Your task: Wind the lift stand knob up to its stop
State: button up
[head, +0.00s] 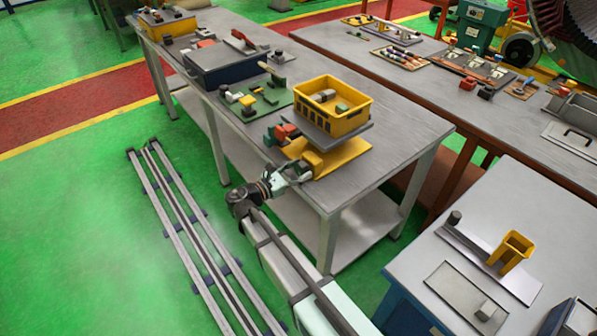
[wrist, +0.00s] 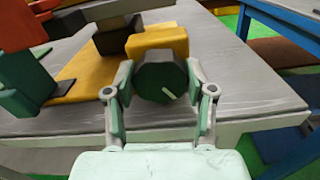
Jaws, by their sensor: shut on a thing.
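The lift stand (head: 330,158) has a yellow base and a grey top plate at the front corner of the near table. A yellow crate (head: 345,123) sits on the plate. In the wrist view the knob (wrist: 160,82) is round and dark green, with a pale line slanting down to the right on its face. The stand's yellow body (wrist: 158,42) is behind it. My gripper (wrist: 160,78) is shut on the knob, one finger on each side. In the head view my gripper (head: 291,177) is at the stand's near side; the knob is hard to make out there.
A red and green item (head: 283,133) stands close left of the stand. A green board with blocks (head: 252,99) and a dark box (head: 225,65) are farther along the table (head: 400,135). The table's front edge runs just below my gripper. Floor rails (head: 185,230) lie left.

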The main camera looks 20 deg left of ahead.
jog(key=m+b, duration=0.1)
jog(key=b, duration=0.1)
jog(key=m+b, duration=0.2)
jog(key=shift+d+f, duration=0.1)
jog(key=shift+f, duration=0.1)
jog(key=shift+r+m+b, duration=0.1)
jog(key=shift+m+b, duration=1.05)
jog(key=shift+m, duration=0.05)
jog(key=shift+r, duration=0.1)
jog(key=o, duration=1.2)
jog(key=shift+c, duration=0.2)
jog(key=v, duration=1.2)
